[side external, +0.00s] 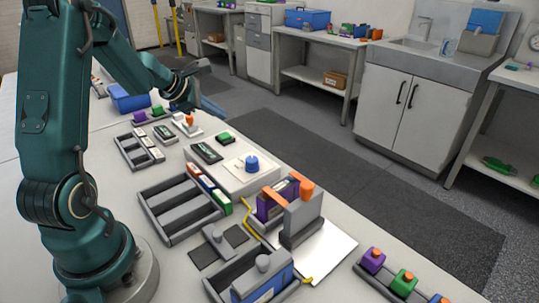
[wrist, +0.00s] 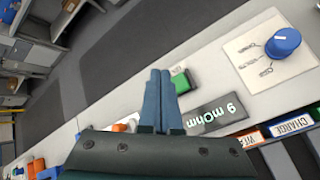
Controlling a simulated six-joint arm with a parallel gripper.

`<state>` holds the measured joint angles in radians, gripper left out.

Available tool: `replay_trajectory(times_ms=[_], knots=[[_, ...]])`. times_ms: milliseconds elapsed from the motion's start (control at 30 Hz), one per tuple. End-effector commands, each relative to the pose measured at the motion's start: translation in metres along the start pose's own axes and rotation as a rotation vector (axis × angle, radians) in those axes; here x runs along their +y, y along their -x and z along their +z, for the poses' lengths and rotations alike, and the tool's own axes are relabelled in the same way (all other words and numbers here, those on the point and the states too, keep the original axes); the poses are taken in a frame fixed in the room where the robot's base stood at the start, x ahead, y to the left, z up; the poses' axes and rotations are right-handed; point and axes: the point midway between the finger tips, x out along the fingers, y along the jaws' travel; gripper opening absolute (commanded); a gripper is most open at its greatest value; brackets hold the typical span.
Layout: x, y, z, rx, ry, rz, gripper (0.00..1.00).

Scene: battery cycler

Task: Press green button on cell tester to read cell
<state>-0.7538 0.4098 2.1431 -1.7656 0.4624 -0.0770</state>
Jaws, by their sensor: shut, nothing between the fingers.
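The cell tester (side external: 228,178) is a pale box on the bench with a dark display (side external: 207,152), a green button (side external: 223,136) and a blue knob (side external: 252,163) on top. In the wrist view the display (wrist: 215,115) reads "9 mOhm", and the green button (wrist: 183,80) lies just right of my fingertips. The blue knob (wrist: 283,42) sits on a white plate at upper right. My gripper (wrist: 160,72) is shut and empty, its two blue fingers side by side. In the side view my gripper (side external: 207,106) appears above and behind the tester, apart from the button.
A grey slotted tray (side external: 180,208) stands in front of the tester, with labelled coloured blocks beside it. A fixture with a purple cell (side external: 275,200) and orange clamps is to the right. Small trays (side external: 138,150) and a blue bin (side external: 130,102) lie farther back.

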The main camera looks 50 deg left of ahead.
Motion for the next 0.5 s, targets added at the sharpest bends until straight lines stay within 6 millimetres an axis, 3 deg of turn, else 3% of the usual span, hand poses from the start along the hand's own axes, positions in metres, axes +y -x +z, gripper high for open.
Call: replay_trajectory(times_ms=[200,500], knots=[[0.010,0.013,0.009,-0.001,0.000,0.003,0.00],[0.011,0.015,0.010,0.001,0.001,0.000,0.00]])
